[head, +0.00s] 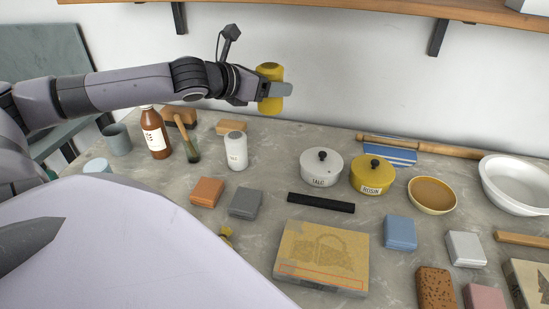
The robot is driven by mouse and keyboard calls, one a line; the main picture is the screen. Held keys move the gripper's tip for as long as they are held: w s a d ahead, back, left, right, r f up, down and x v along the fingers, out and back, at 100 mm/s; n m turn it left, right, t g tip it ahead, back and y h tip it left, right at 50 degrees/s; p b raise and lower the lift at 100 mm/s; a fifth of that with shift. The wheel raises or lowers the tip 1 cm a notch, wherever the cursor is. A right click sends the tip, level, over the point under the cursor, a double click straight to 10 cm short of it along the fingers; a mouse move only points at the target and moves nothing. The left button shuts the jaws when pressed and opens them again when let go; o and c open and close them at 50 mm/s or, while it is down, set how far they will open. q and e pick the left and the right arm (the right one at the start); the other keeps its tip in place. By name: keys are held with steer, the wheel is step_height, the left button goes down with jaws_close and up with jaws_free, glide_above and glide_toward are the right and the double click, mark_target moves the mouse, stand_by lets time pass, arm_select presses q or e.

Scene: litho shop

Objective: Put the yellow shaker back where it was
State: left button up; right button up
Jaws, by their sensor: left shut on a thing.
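The yellow shaker (268,73) is upright in my left gripper (276,90), in the upper middle of the head view. The gripper is shut around its side and holds it above the back of the counter, in front of the white wall. A grey finger crosses the shaker's front and hides part of it. A white shaker (236,151) with a label stands on the counter below and to the left. My right gripper is not in view.
On the grey counter (290,150) are a brown bottle (155,134), a white lidded pot (321,167), a yellow lidded pot (372,175), a black bar (321,202) and a stone slab (322,257). A shelf (400,10) overhangs above. Bare counter lies between the white shaker and white pot.

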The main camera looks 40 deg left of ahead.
mark_target(271, 108)
arm_select(q)
steer(key=shift+w+f, duration=0.1)
steer(key=shift+f, duration=1)
step_height(271, 108, down, 4)
steer(key=b, duration=0.2)
steer(key=shift+d+b, duration=0.1)
steer(key=shift+b, duration=0.3)
steer(key=shift+f, duration=6.85)
steer(key=shift+f, duration=0.2)
steer(key=o, duration=0.8)
